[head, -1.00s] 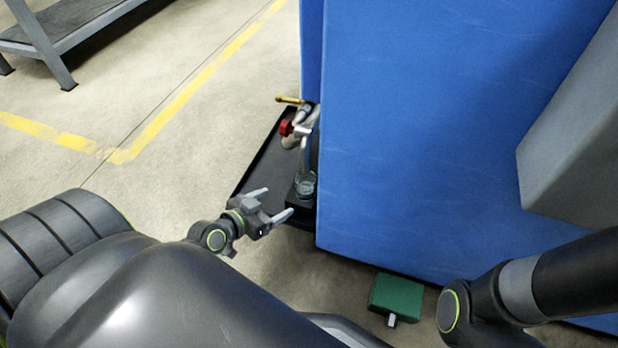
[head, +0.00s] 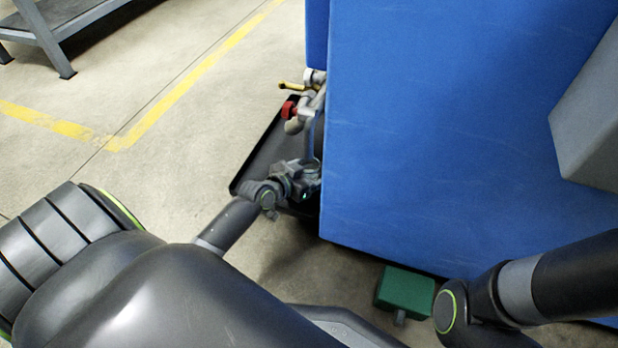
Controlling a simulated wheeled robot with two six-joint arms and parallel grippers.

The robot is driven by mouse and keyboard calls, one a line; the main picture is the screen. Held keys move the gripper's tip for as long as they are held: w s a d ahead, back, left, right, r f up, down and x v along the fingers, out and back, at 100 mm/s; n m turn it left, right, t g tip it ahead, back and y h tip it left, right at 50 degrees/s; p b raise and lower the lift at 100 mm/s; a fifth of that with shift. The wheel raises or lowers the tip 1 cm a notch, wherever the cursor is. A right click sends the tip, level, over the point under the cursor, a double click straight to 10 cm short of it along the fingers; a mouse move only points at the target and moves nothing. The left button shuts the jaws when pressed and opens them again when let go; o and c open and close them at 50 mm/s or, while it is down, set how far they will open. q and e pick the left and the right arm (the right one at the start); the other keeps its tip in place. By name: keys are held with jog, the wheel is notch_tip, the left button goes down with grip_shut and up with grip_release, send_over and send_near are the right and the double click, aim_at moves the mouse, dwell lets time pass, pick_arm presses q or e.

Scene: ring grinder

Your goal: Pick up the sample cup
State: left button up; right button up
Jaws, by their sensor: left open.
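My left gripper (head: 308,176) is at the black tray (head: 262,152), beside the left edge of the blue machine. It is open, and its fingers are hard to make out against the dark parts. The sample cup, clear and small in the earlier frame, is hidden now behind my left gripper. I cannot tell whether the cup is between the fingers. My right gripper is out of view; only part of my right arm shows at the lower right.
The blue machine (head: 450,130) fills the right side. A red-handled valve (head: 290,109) and a yellow-handled one (head: 291,86) stick out above the tray. A green box (head: 405,292) is on the floor. A grey shelf (head: 62,40) stands at the upper left. Floor on the left is clear.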

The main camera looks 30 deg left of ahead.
pick_arm(q)
jog(key=shift+w+f, duration=0.15)
jog(key=shift+w, duration=0.2)
jog(key=c, duration=1.1)
